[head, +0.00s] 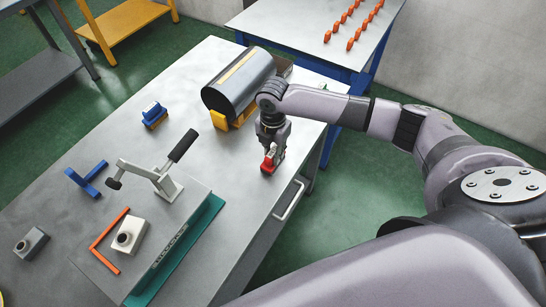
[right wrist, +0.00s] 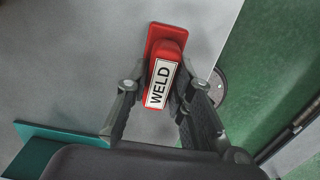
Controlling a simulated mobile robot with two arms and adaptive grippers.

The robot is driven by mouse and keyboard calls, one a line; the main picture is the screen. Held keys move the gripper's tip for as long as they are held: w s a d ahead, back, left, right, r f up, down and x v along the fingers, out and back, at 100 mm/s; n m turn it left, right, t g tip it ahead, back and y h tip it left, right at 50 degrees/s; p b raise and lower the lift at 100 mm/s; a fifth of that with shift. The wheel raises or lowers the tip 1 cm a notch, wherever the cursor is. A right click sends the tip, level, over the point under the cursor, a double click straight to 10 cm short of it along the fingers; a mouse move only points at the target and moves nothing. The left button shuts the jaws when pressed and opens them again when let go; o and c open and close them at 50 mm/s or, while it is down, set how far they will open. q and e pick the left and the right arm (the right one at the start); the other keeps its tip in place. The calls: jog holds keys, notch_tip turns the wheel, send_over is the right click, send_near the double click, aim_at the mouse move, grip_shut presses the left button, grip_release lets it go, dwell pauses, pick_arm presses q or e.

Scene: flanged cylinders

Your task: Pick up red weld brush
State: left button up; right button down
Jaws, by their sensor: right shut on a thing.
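The red weld brush (head: 269,164) is near the right edge of the grey table (head: 110,125), below my right gripper (head: 273,148) in the head view. In the right wrist view the red weld brush (right wrist: 163,60) shows a white label reading WELD. The fingers of my right gripper (right wrist: 158,95) are on both sides of its labelled handle and shut on it. I cannot tell whether the brush touches the table or is slightly above it. My left gripper is not in view.
A dark cylinder (head: 236,85) on yellow supports lies behind the gripper. A toggle clamp (head: 160,178) is mounted on a plate with a teal base (head: 190,245). The table's right edge and a handle (head: 289,201) are close by.

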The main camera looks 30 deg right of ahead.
aim_at(273, 151)
jog(key=shift+r, duration=0.15)
notch_tip(273, 151, up, 20)
jog(key=b, duration=0.3)
dwell(0.4)
jog(key=c, duration=2)
grip_release()
grip_shut()
jog(key=shift+f, duration=0.2)
